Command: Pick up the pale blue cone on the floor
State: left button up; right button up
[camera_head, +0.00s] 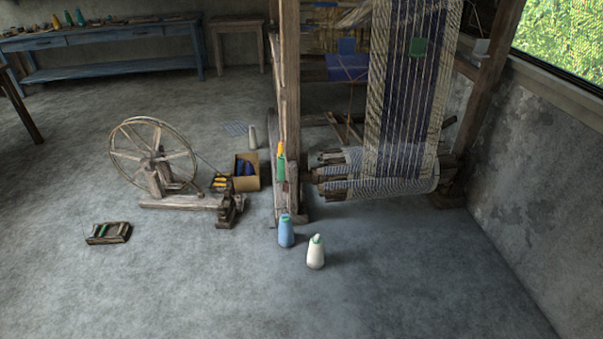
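The pale blue cone (286,233) stands upright on the grey floor in the head view, just in front of the foot of the loom's wooden post. A white cone (316,254) with a green top stands close to its right and a little nearer to me. Neither of my grippers shows in the head view.
The wooden loom (288,110) with its warp roll (385,178) rises behind the cones. A spinning wheel (150,155), a cardboard box (246,172) of spools and a small wooden tray (108,233) lie left. The floor in front is clear. A wall bounds the right.

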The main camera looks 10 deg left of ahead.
aim_at(285, 236)
jog(key=i, duration=0.9)
jog(key=i+l+u, duration=0.1)
jog(key=i, duration=0.85)
